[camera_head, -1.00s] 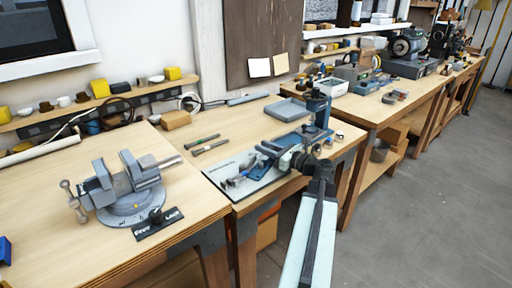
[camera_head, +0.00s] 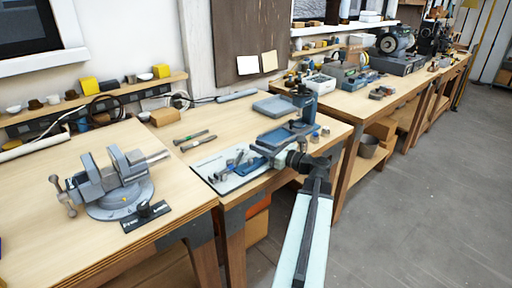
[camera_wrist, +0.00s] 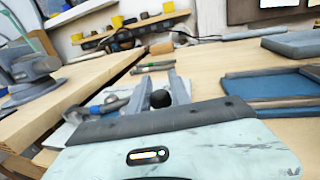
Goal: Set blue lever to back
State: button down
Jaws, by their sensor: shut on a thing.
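A pale plate (camera_head: 212,166) with small levers and fittings lies at the front of the middle bench. My gripper (camera_head: 249,159) reaches in low over it from the right. In the wrist view my gripper (camera_wrist: 160,88) has its two grey fingers on either side of a black ball knob (camera_wrist: 160,99), and is shut on it. A blue-and-grey lever-like part (camera_wrist: 92,112) lies just left of the fingers. I cannot tell whether the knob belongs to the blue lever. My wrist hides the lower part of the knob.
A blue stand with a post (camera_head: 303,104) is close behind and right of my gripper. A grey vise (camera_head: 118,185) stands on the left bench. Two thin tools (camera_head: 193,141) lie behind the plate. Floor at the right is clear.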

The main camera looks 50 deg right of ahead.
jog(key=shift+s+d+h, duration=0.25)
jog(key=shift+d+h, duration=0.05)
jog(key=shift+d, duration=0.35)
jog(key=c, duration=1.3)
grip_release()
jog(key=shift+d+f, duration=0.1)
jog(key=shift+d, duration=0.05)
jog(key=shift+o, duration=0.5)
jog(key=shift+s+d, duration=0.1)
jog(key=shift+s, duration=0.05)
jog(key=shift+a, duration=0.2)
jog(key=s, duration=0.7)
jog(key=shift+s+d, duration=0.15)
jog(key=shift+s, duration=0.15)
